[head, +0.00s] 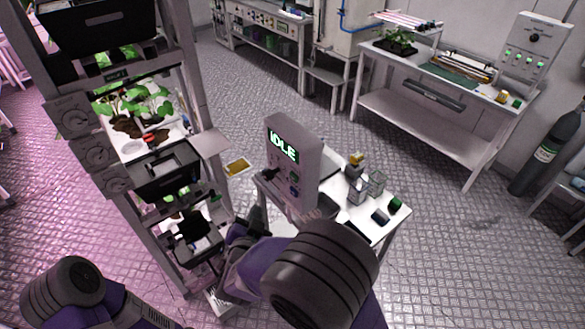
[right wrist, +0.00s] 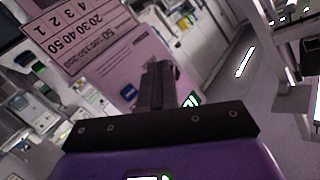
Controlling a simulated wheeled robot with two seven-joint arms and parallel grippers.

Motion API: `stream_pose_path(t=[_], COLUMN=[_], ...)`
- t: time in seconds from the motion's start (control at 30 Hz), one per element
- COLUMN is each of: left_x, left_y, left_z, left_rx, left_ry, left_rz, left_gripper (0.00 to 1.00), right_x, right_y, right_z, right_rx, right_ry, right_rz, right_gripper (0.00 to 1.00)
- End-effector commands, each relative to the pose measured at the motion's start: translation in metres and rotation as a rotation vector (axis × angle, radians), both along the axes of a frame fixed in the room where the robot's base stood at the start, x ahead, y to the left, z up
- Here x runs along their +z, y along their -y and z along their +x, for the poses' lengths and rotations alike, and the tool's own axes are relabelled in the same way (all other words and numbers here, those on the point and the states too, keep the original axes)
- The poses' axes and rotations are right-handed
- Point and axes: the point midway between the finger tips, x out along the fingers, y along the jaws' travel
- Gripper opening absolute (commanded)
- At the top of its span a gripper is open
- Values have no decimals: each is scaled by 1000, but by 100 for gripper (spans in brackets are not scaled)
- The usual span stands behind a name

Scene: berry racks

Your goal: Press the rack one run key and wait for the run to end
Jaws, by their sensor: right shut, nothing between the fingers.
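The grey control box (head: 308,172) stands on a small white table, and its green display (head: 283,146) reads IDLE. Small knobs and keys (head: 293,178) sit below the display; their labels are too small to read, so I cannot tell which is the rack one run key. My right gripper (head: 257,214) is low in front of the box's lower left side, shut and empty. In the right wrist view the shut fingers (right wrist: 158,85) point at a pale panel (right wrist: 100,50) with printed numbers; contact cannot be told. My left gripper is out of view.
The plant rack (head: 200,110) with seedlings and dials stands at the left, close to the box. The small white table (head: 345,211) carries several small blocks and jars. A bench (head: 425,125) and a dark gas cylinder (head: 548,150) stand at right. Open floor lies between.

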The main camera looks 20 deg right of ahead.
Motion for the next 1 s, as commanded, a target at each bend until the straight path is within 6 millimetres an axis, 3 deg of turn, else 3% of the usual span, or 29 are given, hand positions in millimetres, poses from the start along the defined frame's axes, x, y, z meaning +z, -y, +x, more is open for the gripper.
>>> stream_pose_path(t=[0.03, 0.1, 0.27, 0.73, 1.0], left_x=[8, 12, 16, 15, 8], left_y=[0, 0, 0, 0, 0], left_z=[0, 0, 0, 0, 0], left_rx=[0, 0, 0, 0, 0], left_ry=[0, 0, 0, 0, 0], left_rz=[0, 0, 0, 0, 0], left_gripper=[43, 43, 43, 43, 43], right_x=[22, 39, 60, 61, 60], right_y=[-5, -7, -8, -6, 21], right_z=[-4, -9, -16, -16, -7], right_rx=[-15, -40, -75, -82, -84], right_ry=[37, 74, 120, 127, 127], right_rz=[15, 30, 53, 57, 59], right_gripper=[0, 0, 0, 0, 0])
